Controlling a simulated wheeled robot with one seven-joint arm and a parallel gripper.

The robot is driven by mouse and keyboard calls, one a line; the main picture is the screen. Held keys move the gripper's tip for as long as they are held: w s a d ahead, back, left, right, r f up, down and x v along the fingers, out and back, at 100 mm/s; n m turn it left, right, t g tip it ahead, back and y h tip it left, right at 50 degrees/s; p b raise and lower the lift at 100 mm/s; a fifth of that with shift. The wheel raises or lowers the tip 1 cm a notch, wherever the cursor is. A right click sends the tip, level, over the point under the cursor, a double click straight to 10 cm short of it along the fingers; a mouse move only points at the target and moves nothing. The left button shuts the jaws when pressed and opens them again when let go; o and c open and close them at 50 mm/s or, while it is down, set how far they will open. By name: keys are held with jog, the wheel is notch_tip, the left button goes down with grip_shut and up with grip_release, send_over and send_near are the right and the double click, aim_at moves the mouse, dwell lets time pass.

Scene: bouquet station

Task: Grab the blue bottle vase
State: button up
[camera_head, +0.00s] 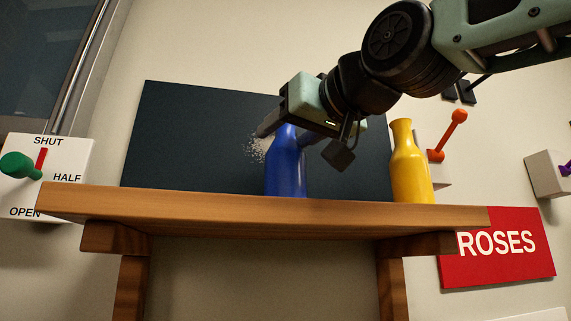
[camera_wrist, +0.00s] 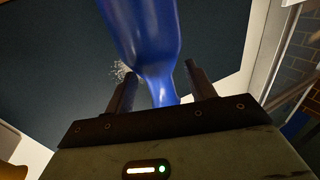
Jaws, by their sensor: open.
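The blue bottle vase (camera_head: 286,177) stands upright on the wooden shelf (camera_head: 250,205), left of the yellow bottle. My gripper (camera_head: 301,144) is at its upper part, with one finger to each side of the neck. The gripper body hides the top of the bottle in the head view. In the wrist view, the blue bottle's body (camera_wrist: 145,32) fills the upper middle, and its neck runs down between the two spread fingers of my gripper (camera_wrist: 161,78). Gaps show between the neck and the fingers, so they look open and not closed on it.
A yellow bottle (camera_head: 409,170) stands to the right on the same shelf. A dark panel (camera_head: 190,140) with a pale speckled patch is behind the blue bottle. A lever plate (camera_head: 65,160) is at left, an orange lever (camera_head: 448,135) at right, and a red ROSES sign (camera_head: 500,265) below.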

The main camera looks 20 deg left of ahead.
jog(key=shift+w+a, duration=0.4)
jog(key=shift+a, duration=0.05)
grip_shut()
jog(key=shift+r, duration=0.15)
